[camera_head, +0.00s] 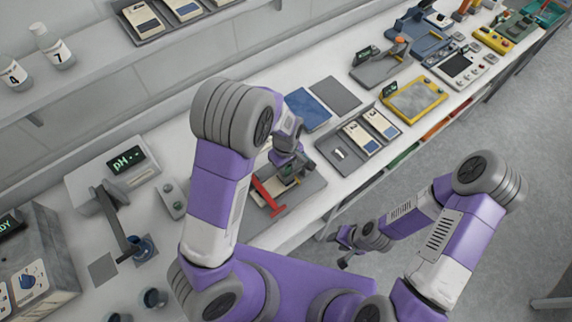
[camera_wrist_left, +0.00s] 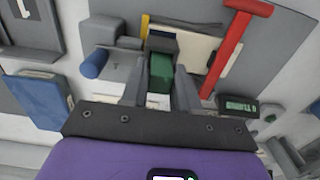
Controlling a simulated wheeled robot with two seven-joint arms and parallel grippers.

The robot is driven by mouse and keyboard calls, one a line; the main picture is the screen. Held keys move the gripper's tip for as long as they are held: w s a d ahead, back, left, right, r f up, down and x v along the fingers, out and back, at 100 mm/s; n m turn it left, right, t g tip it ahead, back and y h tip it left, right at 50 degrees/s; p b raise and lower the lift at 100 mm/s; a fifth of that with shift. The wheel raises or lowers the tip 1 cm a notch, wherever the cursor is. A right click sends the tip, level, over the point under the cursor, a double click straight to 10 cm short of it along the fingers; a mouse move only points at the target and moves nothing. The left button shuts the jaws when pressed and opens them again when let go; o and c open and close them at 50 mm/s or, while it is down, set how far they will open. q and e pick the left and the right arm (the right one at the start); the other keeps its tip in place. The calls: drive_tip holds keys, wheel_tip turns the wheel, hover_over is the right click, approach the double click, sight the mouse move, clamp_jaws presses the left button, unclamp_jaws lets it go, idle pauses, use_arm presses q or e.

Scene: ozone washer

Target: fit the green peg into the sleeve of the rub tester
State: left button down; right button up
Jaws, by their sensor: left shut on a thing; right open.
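My left gripper (camera_head: 288,163) is over the rub tester, which has a grey base (camera_head: 306,187) and a red T-shaped handle (camera_head: 268,197). In the left wrist view the gripper (camera_wrist_left: 160,72) is shut on the green peg (camera_wrist_left: 161,80), held between its two grey fingers. A darker block (camera_wrist_left: 162,43) lies just beyond the peg, in line with it. I cannot tell whether they touch, or clearly make out the sleeve. The red handle (camera_wrist_left: 232,45) and a blue cylinder (camera_wrist_left: 95,63) flank the peg. My right gripper (camera_head: 344,245) is open and empty, off the bench's front edge.
A tray of cards (camera_head: 362,135), a blue mat (camera_head: 307,110) and a dark mat (camera_head: 336,95) lie beyond the tester. The pH device (camera_head: 120,170) and a small grey box (camera_head: 172,200) stand left. A shelf with bottles (camera_head: 55,50) runs along the wall.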

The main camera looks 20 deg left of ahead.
use_arm(q)
drive_tip(key=shift+f, duration=0.2)
drive_tip(key=c, duration=0.8)
unclamp_jaws()
drive_tip(key=shift+c, duration=0.2)
wheel_tip(320, 180, up, 13)
drive_tip(key=shift+f+p, duration=0.2)
drive_tip(key=shift+p, duration=0.25)
drive_tip(key=shift+f, duration=0.1)
